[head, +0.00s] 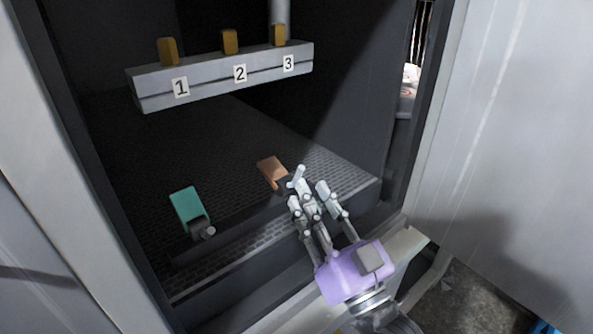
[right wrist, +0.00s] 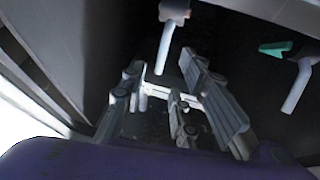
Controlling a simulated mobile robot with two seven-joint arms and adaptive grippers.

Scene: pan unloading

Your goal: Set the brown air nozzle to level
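The brown air nozzle (head: 272,172) sits on the dark mesh floor inside the cabinet; in the head view its front end is close to my right gripper's fingertips. In the right wrist view its brownish body (right wrist: 174,10) is at the top edge, and its pale tube (right wrist: 166,50) points toward the space between my fingers. My right gripper (head: 311,186) is open, with its fingers apart just in front of the nozzle. I cannot tell whether a finger touches the tube. The nozzle's exact tilt is unclear. My left gripper is out of view.
A green nozzle (head: 187,206) with a grey tip stands to the left; it also shows in the right wrist view (right wrist: 275,48). A grey bar (head: 215,78) with labels 1, 2, 3 and yellow-brown blocks is behind. The cabinet's right wall (head: 385,120) is close to my right arm.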

